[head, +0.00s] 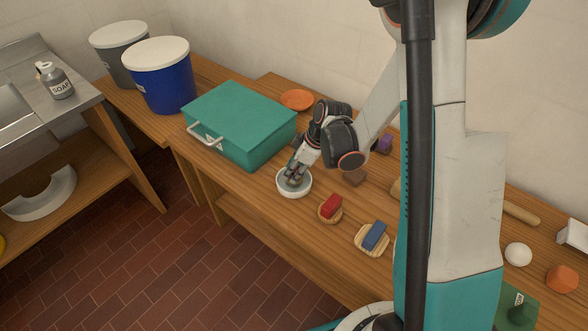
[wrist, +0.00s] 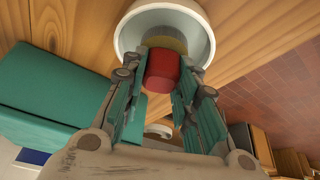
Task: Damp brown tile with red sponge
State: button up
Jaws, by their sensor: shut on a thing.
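My gripper (head: 294,182) is shut at the white bowl (head: 306,190) on the wooden bench and points down into it. The wrist view shows a rounded red sponge (wrist: 162,72) between the fingers, at the mouth of the bowl (wrist: 127,36). A yellowish patch shows behind the sponge; I cannot tell whether the sponge touches the bowl's bottom. In the head view the fingers mostly hide the held sponge. A brown block (head: 355,177), perhaps the brown tile, lies right of the bowl, near my arm.
A red block (head: 332,205) and a blue block (head: 375,235) sit on wooden dishes at the bench's front. A teal box (head: 241,120) stands left of the bowl. An orange disc (head: 297,99) and a purple block (head: 385,143) lie farther back.

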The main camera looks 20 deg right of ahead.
jog(key=shift+r+p, duration=2.3)
jog(key=shift+r, duration=1.3)
